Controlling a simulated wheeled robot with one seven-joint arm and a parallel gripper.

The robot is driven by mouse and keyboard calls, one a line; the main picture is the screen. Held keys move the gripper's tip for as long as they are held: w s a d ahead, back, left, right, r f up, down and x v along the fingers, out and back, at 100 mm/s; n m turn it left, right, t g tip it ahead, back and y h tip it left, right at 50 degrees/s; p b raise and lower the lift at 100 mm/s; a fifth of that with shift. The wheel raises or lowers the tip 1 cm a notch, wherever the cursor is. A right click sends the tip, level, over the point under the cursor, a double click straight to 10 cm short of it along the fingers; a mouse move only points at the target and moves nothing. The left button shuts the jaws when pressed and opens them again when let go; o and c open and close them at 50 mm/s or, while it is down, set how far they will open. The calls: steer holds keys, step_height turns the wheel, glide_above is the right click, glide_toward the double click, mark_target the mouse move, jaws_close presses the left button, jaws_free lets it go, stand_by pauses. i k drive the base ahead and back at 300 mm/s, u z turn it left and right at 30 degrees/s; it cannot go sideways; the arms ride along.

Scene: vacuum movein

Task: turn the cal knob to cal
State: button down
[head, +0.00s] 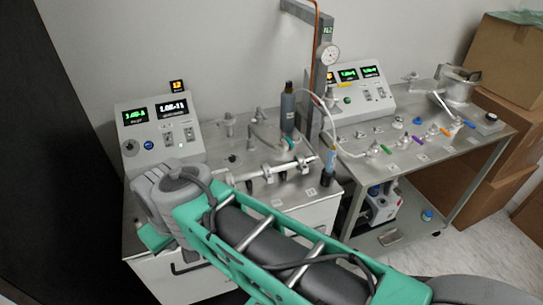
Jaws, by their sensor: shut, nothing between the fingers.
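The left control box (161,129) stands at the back left of the grey cart, with a green readout and a white readout on its sloped face. My arm's grey wrist part is in front of and below this box, over the cart's left side. My gripper's fingers do not show.
Pipe fittings and a horizontal metal tube (270,171) fill the cart top. A grey post (317,75) with a dial gauge rises behind. A second control box (358,91) stands on the right table (445,150), among several coloured-handled valves. Cardboard boxes (515,60) stand far right.

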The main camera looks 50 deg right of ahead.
mark_target(232, 158)
steer(key=z, duration=0.2)
steer(key=k, duration=0.35)
steer(key=z, duration=0.8)
steer(key=i, duration=0.5)
steer(key=u, duration=0.05)
